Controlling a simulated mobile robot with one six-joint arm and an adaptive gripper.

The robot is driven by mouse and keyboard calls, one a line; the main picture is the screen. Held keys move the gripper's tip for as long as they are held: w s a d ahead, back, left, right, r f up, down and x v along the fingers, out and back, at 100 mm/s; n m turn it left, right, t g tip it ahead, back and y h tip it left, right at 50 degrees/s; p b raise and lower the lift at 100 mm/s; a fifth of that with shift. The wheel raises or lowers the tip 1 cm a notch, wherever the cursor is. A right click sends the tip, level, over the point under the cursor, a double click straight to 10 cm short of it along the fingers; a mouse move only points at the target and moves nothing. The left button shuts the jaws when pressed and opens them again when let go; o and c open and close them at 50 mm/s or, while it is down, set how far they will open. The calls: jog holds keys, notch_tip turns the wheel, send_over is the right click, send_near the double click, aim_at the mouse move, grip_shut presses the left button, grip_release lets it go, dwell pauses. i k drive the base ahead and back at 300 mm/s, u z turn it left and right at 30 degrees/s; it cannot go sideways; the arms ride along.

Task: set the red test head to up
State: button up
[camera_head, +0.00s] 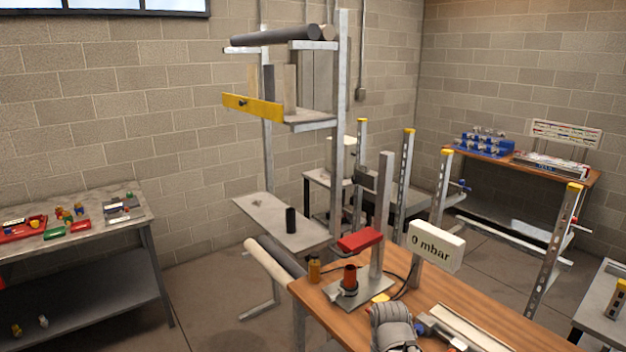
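The red test head (360,240) is a red block beside the upright metal post (383,190) of a small test stand on the wooden bench. The stand's grey base plate (375,286) lies on the bench. A white display (437,246) reading "0 mbar" stands to the right.
An amber bottle-like item (314,268) stands left of the base plate. A dark cable runs behind the plate. A pale rail-like item (470,328) lies on the bench at right. A tall metal rack (340,130) stands behind.

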aim_at(353, 245)
jog(key=k, duration=1.35)
jog(key=u, duration=0.35)
jog(key=i, duration=1.8)
jog(key=z, duration=0.35)
